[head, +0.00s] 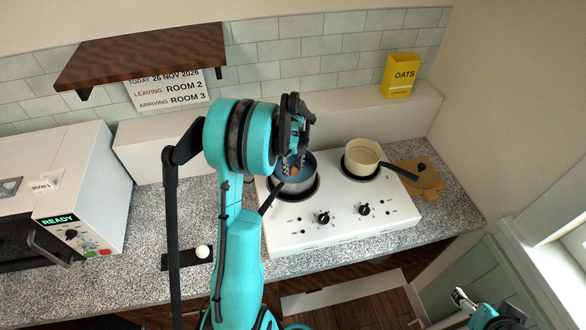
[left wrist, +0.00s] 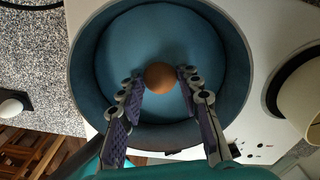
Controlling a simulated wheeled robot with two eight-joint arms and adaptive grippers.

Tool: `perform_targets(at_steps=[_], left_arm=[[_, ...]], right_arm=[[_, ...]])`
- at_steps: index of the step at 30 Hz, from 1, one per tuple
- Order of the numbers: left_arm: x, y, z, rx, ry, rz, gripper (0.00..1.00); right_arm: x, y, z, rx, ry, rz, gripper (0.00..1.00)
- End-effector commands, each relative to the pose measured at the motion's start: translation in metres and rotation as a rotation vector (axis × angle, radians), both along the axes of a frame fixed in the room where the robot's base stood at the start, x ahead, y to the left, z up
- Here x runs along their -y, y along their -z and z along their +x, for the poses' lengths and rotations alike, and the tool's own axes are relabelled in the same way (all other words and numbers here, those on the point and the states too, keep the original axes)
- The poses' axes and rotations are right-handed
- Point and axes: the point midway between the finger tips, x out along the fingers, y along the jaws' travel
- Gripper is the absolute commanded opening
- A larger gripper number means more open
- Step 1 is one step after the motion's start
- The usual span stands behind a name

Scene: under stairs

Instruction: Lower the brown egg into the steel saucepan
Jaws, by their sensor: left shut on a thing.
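My left gripper (head: 290,164) is over the steel saucepan (head: 307,174) on the left burner of the white hob. In the left wrist view, the brown egg (left wrist: 160,77) sits between the fingertips of my left gripper (left wrist: 160,80), which is shut on it. The round blue-grey inside of the saucepan (left wrist: 150,35) lies behind the egg, and the egg is within the rim's outline. I cannot tell how far it is above the pan's bottom. My right gripper (head: 462,298) is at the lower right, away from the pans; its opening is unclear.
A cream pan (head: 361,156) with a dark handle stands on the right burner. A wooden board (head: 427,183) lies right of the hob. A white egg-like object (head: 203,251) rests on a black strip. A white oven (head: 60,195) stands left; a yellow oats box (head: 399,76) stands on the ledge.

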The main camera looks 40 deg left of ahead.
Motion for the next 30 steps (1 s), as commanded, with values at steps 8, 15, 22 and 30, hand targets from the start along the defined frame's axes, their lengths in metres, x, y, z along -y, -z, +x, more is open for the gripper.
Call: perform_targets(at_steps=[8,15,22,30], left_arm=[[0.000,0.000,0.000,0.000,0.000,0.000,0.58],[0.000,-0.001,0.000,0.000,0.000,0.000,0.58],[0.000,-0.029,0.000,0.000,0.000,0.000,0.58],[0.000,-0.088,0.000,0.000,0.000,0.000,0.58]], right_arm=[[0.000,0.000,0.000,0.000,0.000,0.000,0.73],[0.000,0.000,0.000,0.000,0.000,0.000,0.73],[0.000,0.000,0.000,0.000,0.000,0.000,0.73],[0.000,0.000,0.000,0.000,0.000,0.000,0.73]])
